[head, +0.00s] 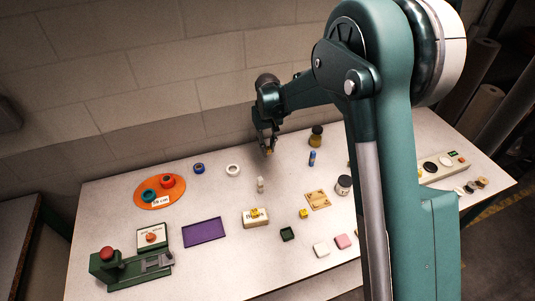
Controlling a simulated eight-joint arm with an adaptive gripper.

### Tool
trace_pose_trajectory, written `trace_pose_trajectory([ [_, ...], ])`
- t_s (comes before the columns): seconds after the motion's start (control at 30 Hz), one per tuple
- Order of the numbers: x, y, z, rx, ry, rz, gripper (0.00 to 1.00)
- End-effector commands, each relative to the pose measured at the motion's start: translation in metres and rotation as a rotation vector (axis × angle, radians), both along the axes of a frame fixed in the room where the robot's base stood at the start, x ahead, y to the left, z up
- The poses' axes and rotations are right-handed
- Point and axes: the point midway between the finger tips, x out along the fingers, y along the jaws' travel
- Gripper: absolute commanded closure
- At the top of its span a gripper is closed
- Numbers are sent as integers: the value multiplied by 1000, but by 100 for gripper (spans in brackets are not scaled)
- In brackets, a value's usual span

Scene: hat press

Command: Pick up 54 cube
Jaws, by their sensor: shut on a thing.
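My gripper (268,146) is above the back of the table, near the wall. It is shut on a small orange-yellow cube (269,151), which looks held clear of the table. The fingers hide part of this cube, and any number on it is too small to read. Another small yellow cube (255,212) sits on a pale labelled block (262,219) at the middle front. A third yellow cube (304,213) lies just right of that block. I cannot read numbers on these cubes.
An orange disc (143,200) with two rings on it lies at the left. My arm hides part of the right side.

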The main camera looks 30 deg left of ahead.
Motion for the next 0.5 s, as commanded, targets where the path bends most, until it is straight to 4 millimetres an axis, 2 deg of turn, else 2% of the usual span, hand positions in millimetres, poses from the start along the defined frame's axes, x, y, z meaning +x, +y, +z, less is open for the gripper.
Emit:
trace_pose_trajectory([
  [0.2,0,0,26,0,0,0,89],
  [0.5,0,0,33,0,0,0,89],
])
